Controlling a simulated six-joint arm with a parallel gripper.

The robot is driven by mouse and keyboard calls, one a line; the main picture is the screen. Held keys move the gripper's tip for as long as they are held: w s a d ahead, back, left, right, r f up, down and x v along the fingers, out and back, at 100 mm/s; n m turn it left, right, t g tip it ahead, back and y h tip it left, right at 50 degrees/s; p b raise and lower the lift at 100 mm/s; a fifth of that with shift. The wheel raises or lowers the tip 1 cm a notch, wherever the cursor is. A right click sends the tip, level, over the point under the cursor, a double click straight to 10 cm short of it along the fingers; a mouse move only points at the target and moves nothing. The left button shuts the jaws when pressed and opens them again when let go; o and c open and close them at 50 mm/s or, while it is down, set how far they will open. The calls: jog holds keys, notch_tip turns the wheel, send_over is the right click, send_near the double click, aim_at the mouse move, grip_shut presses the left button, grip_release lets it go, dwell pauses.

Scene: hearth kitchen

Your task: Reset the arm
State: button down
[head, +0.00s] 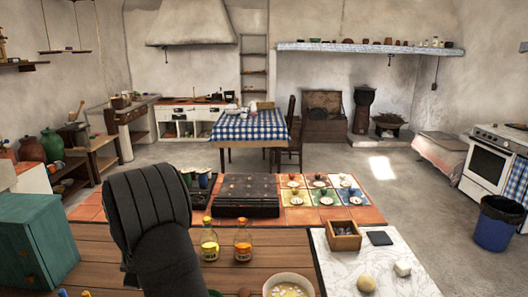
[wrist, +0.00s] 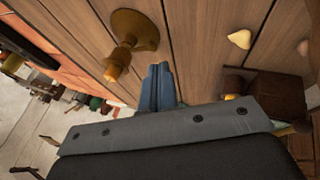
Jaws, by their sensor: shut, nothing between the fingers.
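My gripper (wrist: 160,82) shows in the wrist view as two blue-grey fingers pressed together, with nothing between them. It is over a wooden plank surface (wrist: 205,45), but I cannot tell its height. A round brown object with a yellowish stem (wrist: 132,32) is just beyond the fingers, apart from them. In the head view my dark arm rises at the left front of the wooden counter (head: 115,262), and my gripper is not to be made out there.
Two bottles, one yellow (head: 209,243) and one orange (head: 242,241), stand right of my arm. A bowl (head: 289,286), a small wooden box (head: 343,236) and a black tray (head: 247,196) are further right or behind. A green cabinet (head: 38,240) stands left.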

dwell(0.4)
jog(key=v, duration=1.4)
jog(key=x, duration=1.4)
jog(key=shift+w+f, duration=0.15)
jog(key=shift+w+a+g, duration=0.2)
jog(key=shift+w+g, duration=0.35)
jog(key=shift+g, duration=0.15)
jog(key=d+r+m+g+h, duration=0.1)
jog(key=d+r+m, duration=0.2)
jog(key=r+m, duration=1.1)
jog(key=shift+w+d+r, duration=0.15)
jog(key=shift+d+r, duration=0.05)
jog(key=shift+r, duration=1.85)
